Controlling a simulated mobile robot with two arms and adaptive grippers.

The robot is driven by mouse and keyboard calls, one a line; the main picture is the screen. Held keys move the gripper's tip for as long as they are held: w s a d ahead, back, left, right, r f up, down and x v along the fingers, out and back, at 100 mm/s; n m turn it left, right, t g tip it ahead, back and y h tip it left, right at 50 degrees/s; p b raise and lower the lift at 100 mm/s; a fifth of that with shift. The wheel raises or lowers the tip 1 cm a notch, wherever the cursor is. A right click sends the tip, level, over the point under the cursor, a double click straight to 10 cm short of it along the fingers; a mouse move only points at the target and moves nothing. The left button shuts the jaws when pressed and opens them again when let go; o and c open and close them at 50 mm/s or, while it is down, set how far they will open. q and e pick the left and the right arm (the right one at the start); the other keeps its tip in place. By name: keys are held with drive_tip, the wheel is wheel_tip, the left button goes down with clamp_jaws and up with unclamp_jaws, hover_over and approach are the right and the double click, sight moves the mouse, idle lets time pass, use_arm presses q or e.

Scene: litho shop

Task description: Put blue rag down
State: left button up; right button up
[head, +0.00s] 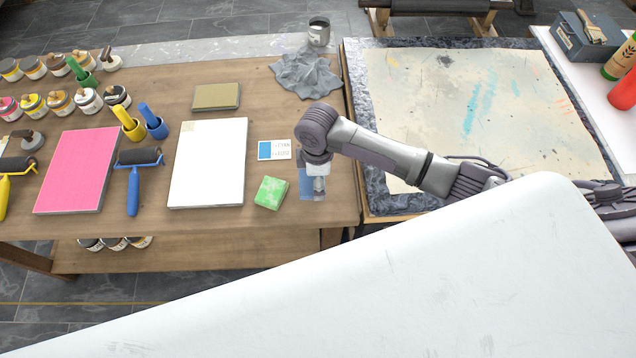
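A small blue rag (306,188) is at the front right of the wooden table, directly at the fingers of my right gripper (319,188). The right arm comes in from the right, and its gripper points down over the rag. The fingers and wrist cover part of the rag. I cannot tell whether the fingers are closed on it or whether it touches the tabletop. My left gripper is not in view.
A green sponge (271,192) and a small card (274,150) lie just left of the rag. A white board (208,163), pink board (78,170) and blue-handled roller (134,185) lie further left. A crumpled grey cloth (303,73) lies behind.

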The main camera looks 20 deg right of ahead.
wheel_tip(320, 180, down, 4)
drive_tip(key=shift+s+r, duration=0.1)
drive_tip(key=shift+r, duration=0.15)
drive_tip(key=shift+f, duration=0.1)
drive_tip(key=shift+f, duration=0.1)
drive_tip(key=shift+f, duration=0.1)
drive_tip(key=o, duration=0.9)
drive_tip(key=shift+r, duration=0.25)
wheel_tip(320, 180, up, 12)
